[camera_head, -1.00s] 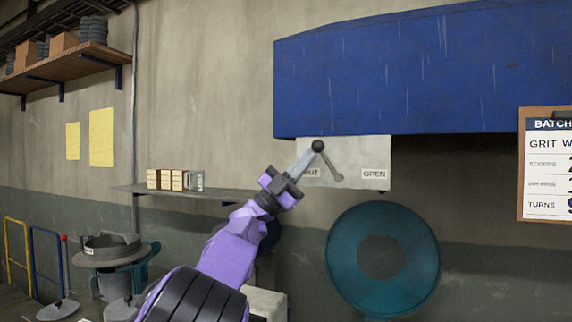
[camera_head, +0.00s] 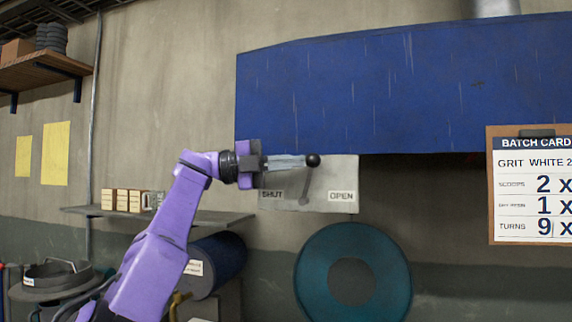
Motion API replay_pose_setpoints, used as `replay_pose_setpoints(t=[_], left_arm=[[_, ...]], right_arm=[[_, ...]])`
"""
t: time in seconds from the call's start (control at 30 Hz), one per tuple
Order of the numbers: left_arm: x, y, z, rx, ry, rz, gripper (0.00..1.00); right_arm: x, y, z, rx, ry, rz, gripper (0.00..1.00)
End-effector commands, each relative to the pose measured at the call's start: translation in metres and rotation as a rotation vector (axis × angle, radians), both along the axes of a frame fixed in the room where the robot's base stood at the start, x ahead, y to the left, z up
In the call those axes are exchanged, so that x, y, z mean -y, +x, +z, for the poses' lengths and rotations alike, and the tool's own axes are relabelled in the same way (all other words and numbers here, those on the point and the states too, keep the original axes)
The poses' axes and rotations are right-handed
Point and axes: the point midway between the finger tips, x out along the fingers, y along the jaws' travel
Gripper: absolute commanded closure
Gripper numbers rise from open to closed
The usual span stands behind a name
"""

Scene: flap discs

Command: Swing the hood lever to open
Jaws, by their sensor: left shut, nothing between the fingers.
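The hood lever is a grey rod with a dark ball knob (camera_head: 312,160) on a pale plate (camera_head: 333,201) under the blue hood (camera_head: 350,90). The lever stands near upright, tilted slightly right, between the two labels. My left gripper (camera_head: 303,161) comes in from the left, its fingers shut and pointing right. The fingertips are at the left side of the knob and seem to touch it, with nothing held between them. My right gripper is not in view.
A teal round disc (camera_head: 390,260) with a grey centre is below the plate. A wall shelf (camera_head: 190,217) with small boxes (camera_head: 126,200) runs under my left arm. A batch card (camera_head: 530,185) hangs at right.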

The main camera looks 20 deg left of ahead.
Motion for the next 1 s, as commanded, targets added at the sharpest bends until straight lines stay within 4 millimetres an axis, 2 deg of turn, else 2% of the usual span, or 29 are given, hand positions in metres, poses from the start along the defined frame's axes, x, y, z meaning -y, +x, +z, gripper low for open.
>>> replay_pose_setpoints(t=[0.33, 1.0], left_arm=[[0.006, 0.0, 0.001, -0.006, 0.082, -0.002, 1.0], [0.022, 0.002, 0.003, -0.006, 0.079, 0.0, 1.0]], right_arm=[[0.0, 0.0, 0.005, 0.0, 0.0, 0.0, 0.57], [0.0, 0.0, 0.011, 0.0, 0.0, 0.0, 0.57]])
